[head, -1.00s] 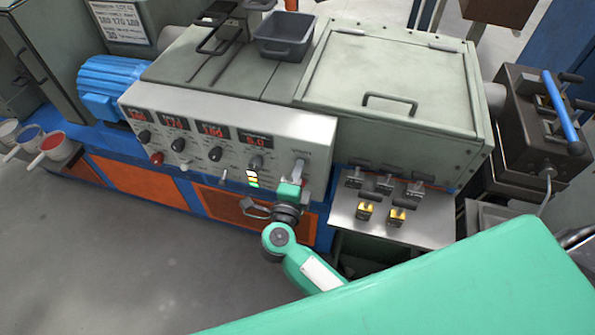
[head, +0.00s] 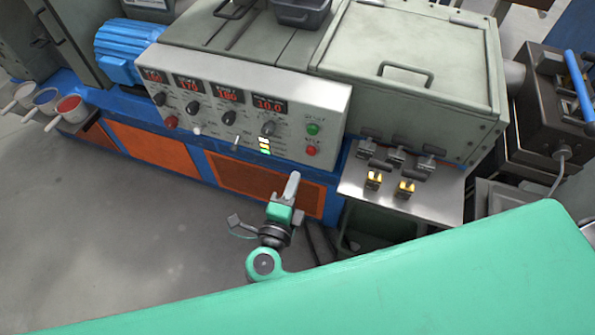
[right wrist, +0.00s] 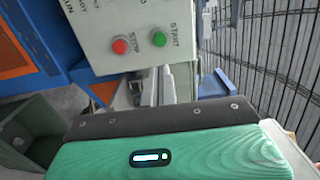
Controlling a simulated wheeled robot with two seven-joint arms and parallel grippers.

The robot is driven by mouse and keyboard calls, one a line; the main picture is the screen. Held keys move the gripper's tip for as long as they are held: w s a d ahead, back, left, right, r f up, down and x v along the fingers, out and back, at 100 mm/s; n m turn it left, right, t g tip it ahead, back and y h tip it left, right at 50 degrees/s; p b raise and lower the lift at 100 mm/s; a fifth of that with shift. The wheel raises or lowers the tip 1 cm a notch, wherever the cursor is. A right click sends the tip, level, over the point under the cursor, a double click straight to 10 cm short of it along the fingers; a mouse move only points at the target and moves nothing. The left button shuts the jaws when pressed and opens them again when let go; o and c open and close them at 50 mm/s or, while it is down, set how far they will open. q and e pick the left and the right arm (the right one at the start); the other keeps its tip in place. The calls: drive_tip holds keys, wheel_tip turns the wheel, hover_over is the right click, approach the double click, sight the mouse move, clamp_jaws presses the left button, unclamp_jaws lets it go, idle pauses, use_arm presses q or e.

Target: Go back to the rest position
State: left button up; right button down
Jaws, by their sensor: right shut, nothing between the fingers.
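My right gripper (head: 292,187) shows in the head view in front of the machine's lower orange panels, below the control panel (head: 243,110). It is shut and empty, and apart from the panel. In the right wrist view its fingers (right wrist: 167,83) point toward the panel's red stop button (right wrist: 120,46) and green start button (right wrist: 158,39). The same red button (head: 311,151) and green button (head: 313,129) show uncovered in the head view. My left gripper is not in view.
A metal shelf with small clamps (head: 400,205) juts out right of the panel. Several cups (head: 70,104) stand at the left end. A grey bin (right wrist: 30,137) shows in the right wrist view. Open grey floor (head: 130,220) lies at the left front.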

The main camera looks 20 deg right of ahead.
drive_tip(key=w+a+f+n+t+y+p, duration=0.25)
drive_tip(key=f+n+y, duration=0.55)
drive_tip(key=f+n, duration=0.5)
drive_tip(key=s+d+f+n+g+y+p, duration=0.15)
drive_tip(key=s+f+n, duration=0.25)
drive_tip(key=f, duration=0.5)
drive_tip(key=s+f+n+g+y, duration=0.3)
drive_tip(key=f, duration=0.7)
drive_tip(key=s+d+f+n+g+p, duration=0.2)
drive_tip(key=s+d+f+n+g, duration=0.35)
drive_tip(key=s+f, duration=0.7)
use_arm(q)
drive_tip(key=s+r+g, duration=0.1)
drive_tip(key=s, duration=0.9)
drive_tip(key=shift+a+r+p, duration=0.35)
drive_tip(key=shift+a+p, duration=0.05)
use_arm(e)
drive_tip(key=s+d+f+g+h, duration=0.1)
drive_tip(key=s+d+f+g, duration=0.1)
drive_tip(key=s+d, duration=0.2)
drive_tip(key=s+d+f+g+h, duration=0.1)
drive_tip(key=s+d+f+g, duration=0.1)
drive_tip(key=s, duration=0.6)
drive_tip(key=s+d+f+n+g+h, duration=0.1)
drive_tip(key=s+d+f+g, duration=0.2)
drive_tip(key=s+d, duration=0.3)
drive_tip(key=shift+d+f, duration=0.2)
drive_tip(key=shift+d, duration=0.4)
